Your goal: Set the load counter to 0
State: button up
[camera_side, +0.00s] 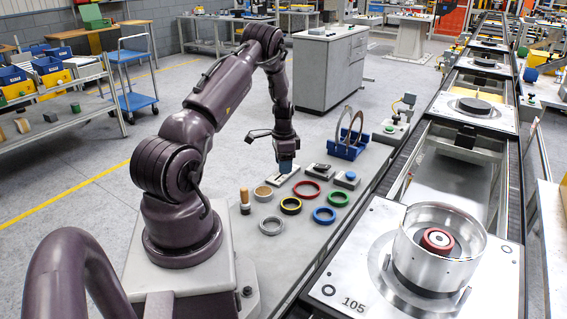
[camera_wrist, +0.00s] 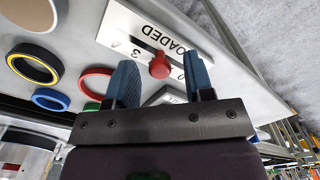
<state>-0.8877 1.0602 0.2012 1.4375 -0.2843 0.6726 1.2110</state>
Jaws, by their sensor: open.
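The load counter is a white plate (camera_wrist: 118,22) marked "LOADED", with a dark slot and a red knob (camera_wrist: 160,66) in it. A "3" shows left of the knob and part of another mark to its right; I cannot tell which number the knob stands at. My gripper (camera_wrist: 158,78) is open, its two blue fingers on either side of the knob in the wrist view. I cannot tell whether they touch it. In the side view my gripper (camera_side: 286,168) points down over the counter plate (camera_side: 279,182) and hides its knob.
Red (camera_side: 307,189), green (camera_side: 338,198), blue (camera_side: 324,215) and yellow-black (camera_side: 291,206) rings lie close by on the grey bench. A blue rack (camera_side: 346,150) with upright rings stands behind. The conveyor pallet (camera_side: 350,275) carries a metal drum.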

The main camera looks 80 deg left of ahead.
jog(key=shift+c, duration=0.2)
grip_shut()
jog(key=shift+w+a, duration=1.75)
jog(key=shift+o, duration=0.2)
grip_release()
jog(key=shift+r, duration=0.1)
notch_tip(320, 180, up, 13)
